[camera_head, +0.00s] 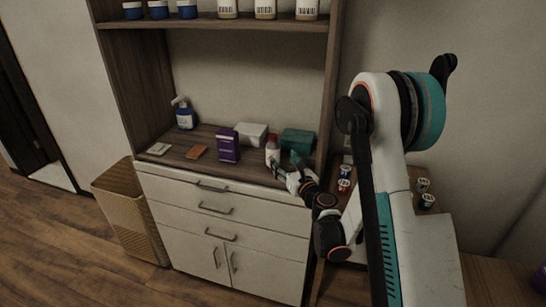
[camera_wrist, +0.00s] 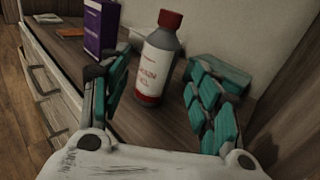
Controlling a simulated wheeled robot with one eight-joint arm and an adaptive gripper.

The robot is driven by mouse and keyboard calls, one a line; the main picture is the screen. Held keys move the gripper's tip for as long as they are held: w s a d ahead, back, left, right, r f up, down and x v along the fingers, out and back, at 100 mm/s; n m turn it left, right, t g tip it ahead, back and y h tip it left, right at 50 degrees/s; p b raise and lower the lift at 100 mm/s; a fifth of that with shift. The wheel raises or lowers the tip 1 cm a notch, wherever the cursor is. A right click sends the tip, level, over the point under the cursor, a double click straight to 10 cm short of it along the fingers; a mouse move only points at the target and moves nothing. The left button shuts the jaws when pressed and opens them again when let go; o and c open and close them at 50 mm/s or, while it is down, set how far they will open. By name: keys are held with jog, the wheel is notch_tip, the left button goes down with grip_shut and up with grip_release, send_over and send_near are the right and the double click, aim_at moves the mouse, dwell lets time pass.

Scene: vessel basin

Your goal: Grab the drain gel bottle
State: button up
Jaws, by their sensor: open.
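The drain gel bottle (camera_wrist: 158,60) is grey with a red cap and a white and red label. It stands upright on the wooden cabinet top. In the head view the bottle (camera_head: 272,150) is near the right end of the top. My gripper (camera_wrist: 155,95) is open, with teal finger pads to the left and right of the bottle in the wrist view. The bottle is a little ahead of the palm, and I cannot tell if any pad touches it. In the head view my gripper (camera_head: 283,168) is just in front of the bottle and partly covers its base.
A purple box (camera_head: 228,146) stands left of the bottle. A white box (camera_head: 251,134) and a teal box (camera_head: 297,141) are behind it. The cabinet's side panel (camera_head: 331,95) bounds the right.

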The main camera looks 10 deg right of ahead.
aim_at(277, 153)
jog(key=shift+w+d+f, duration=0.1)
jog(key=shift+w+f, duration=0.1)
jog(key=shift+f, duration=0.05)
jog(key=b+x, duration=0.1)
jog(key=x, duration=0.7)
jog(key=shift+w, duration=0.1)
jog(key=x, duration=0.1)
jog(key=b+x, duration=0.1)
jog(key=x, duration=0.1)
jog(key=b+x, duration=0.1)
jog(key=shift+w+f, duration=0.25)
jog(key=shift+w, duration=0.15)
jog(key=shift+w+r, duration=0.1)
jog(key=shift+w, duration=0.15)
jog(key=shift+c, duration=0.2)
jog(key=c, duration=1.2)
jog(key=shift+c, duration=0.2)
